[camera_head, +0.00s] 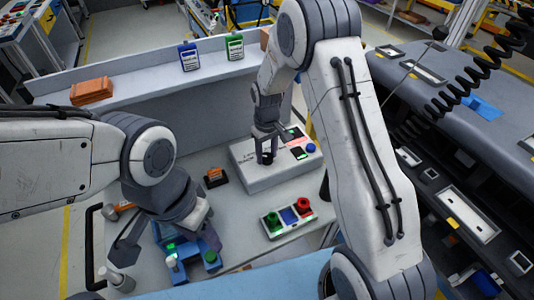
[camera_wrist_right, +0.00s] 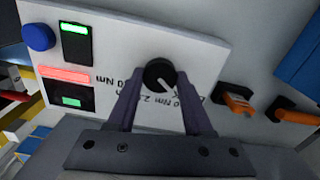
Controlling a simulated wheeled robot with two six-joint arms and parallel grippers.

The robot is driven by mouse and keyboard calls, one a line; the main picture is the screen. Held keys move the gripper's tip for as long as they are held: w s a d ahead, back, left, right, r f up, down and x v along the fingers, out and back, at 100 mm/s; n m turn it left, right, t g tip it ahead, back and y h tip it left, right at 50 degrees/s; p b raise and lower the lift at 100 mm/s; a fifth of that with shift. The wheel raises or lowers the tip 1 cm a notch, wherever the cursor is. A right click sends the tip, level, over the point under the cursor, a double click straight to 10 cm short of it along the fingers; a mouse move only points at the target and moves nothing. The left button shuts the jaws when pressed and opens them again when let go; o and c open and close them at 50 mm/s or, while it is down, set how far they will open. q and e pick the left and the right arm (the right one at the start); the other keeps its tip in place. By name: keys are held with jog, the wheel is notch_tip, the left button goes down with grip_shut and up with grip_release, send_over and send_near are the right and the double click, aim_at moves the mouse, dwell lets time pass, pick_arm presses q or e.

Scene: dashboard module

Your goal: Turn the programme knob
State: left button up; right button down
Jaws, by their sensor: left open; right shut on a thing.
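The programme knob (camera_wrist_right: 158,74) is a round black knob with a white pointer line on a light panel with printed torque values. My right gripper (camera_wrist_right: 159,92) is shut on it, one finger at each side, in the right wrist view. The pointer slants down to the right there. In the head view my right gripper (camera_head: 267,154) comes down onto the grey control box (camera_head: 277,182), and its fingers mostly hide the knob. My left gripper (camera_head: 166,248) is open at the lower left, its fingers spread above a blue fixture (camera_head: 172,238).
The box carries a blue button (camera_head: 310,148), a green-lit display and a red-lit strip (camera_wrist_right: 64,74). A button panel (camera_head: 288,217) stands in front of it. An orange-and-black item (camera_head: 215,177) lies to its left. A dashboard module (camera_head: 455,150) fills the right side.

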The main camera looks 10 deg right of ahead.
jog(key=m, duration=1)
jog(key=shift+w+r+m, duration=0.1)
jog(key=shift+m, duration=0.2)
jog(key=shift+m+b, duration=0.3)
jog(key=shift+m, duration=1.5)
jog(key=shift+c, duration=1.5)
grip_release()
